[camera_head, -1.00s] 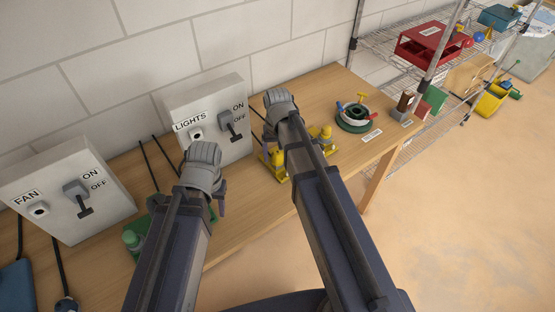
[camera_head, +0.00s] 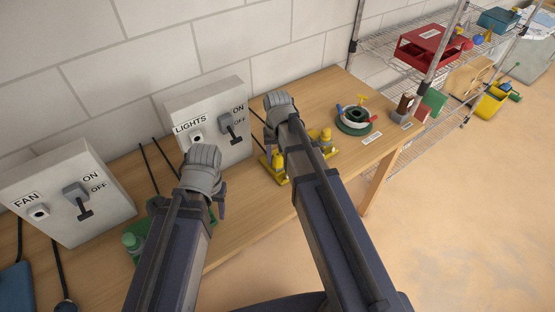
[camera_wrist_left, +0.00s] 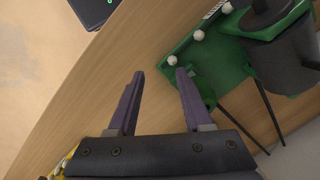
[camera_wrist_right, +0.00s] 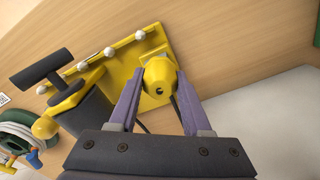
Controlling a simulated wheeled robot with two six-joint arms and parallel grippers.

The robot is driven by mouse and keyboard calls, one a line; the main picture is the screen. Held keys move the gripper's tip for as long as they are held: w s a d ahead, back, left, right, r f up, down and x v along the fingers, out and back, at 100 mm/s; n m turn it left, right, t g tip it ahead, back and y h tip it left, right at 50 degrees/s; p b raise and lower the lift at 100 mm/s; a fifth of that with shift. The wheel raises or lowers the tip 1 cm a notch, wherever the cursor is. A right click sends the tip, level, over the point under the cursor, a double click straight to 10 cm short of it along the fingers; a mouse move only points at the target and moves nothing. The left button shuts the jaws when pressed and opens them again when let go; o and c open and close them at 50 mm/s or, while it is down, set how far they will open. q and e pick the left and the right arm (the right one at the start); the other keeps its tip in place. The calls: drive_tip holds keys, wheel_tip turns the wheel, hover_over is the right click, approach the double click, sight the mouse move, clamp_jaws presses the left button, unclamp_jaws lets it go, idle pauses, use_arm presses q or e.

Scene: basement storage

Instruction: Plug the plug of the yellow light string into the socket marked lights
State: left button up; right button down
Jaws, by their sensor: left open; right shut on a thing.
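The yellow plug (camera_wrist_right: 158,80) stands on a yellow board with white bulbs (camera_wrist_right: 148,52) on the bench. My right gripper (camera_wrist_right: 157,73) is shut on the plug, one finger on each side; its dark cable shows only partly behind the finger. The head view shows my right wrist (camera_head: 281,102) over this yellow set, with the plug hidden. The box marked LIGHTS (camera_head: 178,105) stands against the wall, its round socket (camera_head: 196,138) left of the switch. My left gripper (camera_wrist_left: 160,73) is open and empty beside a green board with white bulbs (camera_wrist_left: 215,62). The head view shows my left wrist (camera_head: 202,165) near the LIGHTS box.
A box marked FAN (camera_head: 62,190) with its own socket (camera_head: 38,212) stands at the left. A ring-shaped coil (camera_head: 353,120) sits to the right on the bench.

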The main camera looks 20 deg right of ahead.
sight(278, 155)
use_arm(q)
drive_tip(key=shift+r+p, duration=0.7)
use_arm(e)
drive_tip(key=shift+r, duration=0.7)
drive_tip(key=shift+r+p, duration=1.25)
use_arm(q)
wheel_tip(278, 155, up, 2)
drive_tip(key=shift+r, duration=0.25)
use_arm(e)
drive_tip(key=shift+f, duration=0.1)
